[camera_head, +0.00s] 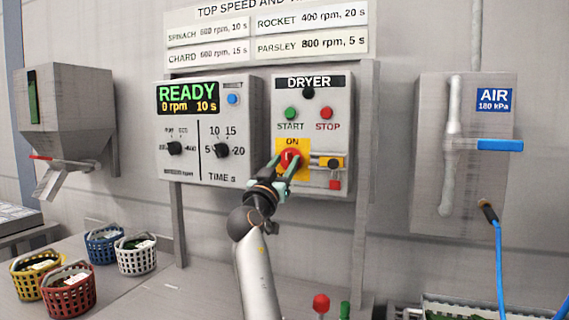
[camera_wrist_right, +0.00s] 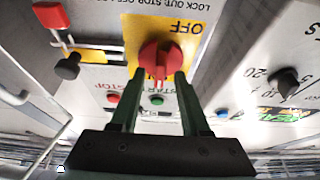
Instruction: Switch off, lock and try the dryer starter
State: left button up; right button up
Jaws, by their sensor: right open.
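The dryer starter (camera_head: 342,118) is a grey box with a green START button (camera_head: 291,113) and a red STOP button (camera_head: 327,113). Its red rotary switch (camera_head: 290,158) sits on a yellow plate, with ON above it; the wrist view shows the switch (camera_wrist_right: 160,60) and the word OFF. Its white mark seems to point to the ON side. My right gripper (camera_head: 281,164) is open at the switch, one finger on each side; contact is unclear. A red block, perhaps a padlock (camera_head: 335,184), sits below a black knob (camera_head: 333,163) at the starter's lower right. My left gripper is not in view.
Left of the starter is a control panel (camera_head: 190,133) reading READY, 0 rpm, 10 s, with two dials. An air box with a blue lever (camera_head: 499,145) stands right. Several baskets, one red (camera_head: 68,296), stand lower left. Red (camera_head: 321,303) and green (camera_head: 345,310) pieces show at the bottom.

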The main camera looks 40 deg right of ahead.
jog(key=c, duration=0.6)
grip_shut()
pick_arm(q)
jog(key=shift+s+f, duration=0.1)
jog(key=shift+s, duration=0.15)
